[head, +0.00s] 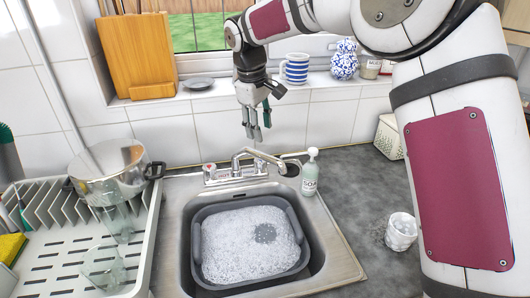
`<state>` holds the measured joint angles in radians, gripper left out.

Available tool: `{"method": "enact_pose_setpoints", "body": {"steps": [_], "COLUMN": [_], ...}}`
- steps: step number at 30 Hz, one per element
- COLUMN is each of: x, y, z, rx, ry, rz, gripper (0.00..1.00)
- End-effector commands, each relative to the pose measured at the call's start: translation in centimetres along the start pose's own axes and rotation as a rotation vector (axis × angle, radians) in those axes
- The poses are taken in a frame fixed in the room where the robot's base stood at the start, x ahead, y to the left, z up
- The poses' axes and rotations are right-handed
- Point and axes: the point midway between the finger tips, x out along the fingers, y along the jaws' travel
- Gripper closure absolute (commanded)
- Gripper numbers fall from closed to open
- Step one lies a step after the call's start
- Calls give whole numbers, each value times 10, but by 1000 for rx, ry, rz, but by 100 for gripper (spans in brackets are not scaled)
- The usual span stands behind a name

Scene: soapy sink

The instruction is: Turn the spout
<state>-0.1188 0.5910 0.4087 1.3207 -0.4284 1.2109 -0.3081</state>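The chrome tap (222,174) stands at the back rim of the sink. Its spout (262,156) points to the right and a little forward, with its end (289,168) over the sink's back right corner. My gripper (257,133) hangs with its fingers down, above and behind the spout in the picture, in front of the tiled wall. The fingers look apart, with nothing between them. A gap shows between the fingertips and the spout, and they do not appear to touch.
A grey tub (198,252) of suds fills the sink (330,262). A soap bottle (310,174) stands just right of the spout's end. A drying rack (145,215) with a steel pot (108,165) and glasses is at left. A crumpled white cup (401,231) sits on the right counter.

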Motion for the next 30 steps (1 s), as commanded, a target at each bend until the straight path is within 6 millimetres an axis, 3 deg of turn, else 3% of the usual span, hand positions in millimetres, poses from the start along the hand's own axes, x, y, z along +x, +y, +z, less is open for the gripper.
{"method": "enact_pose_setpoints", "body": {"steps": [9,15,29,30], "x": [62,90,102,102], "y": [-2,-1,0,0], "z": [2,1,0,0], "rx": [0,0,0,0], "ry": [-3,-1,0,0], "rz": [-3,-1,1,1], "gripper": [60,60,60,67]}}
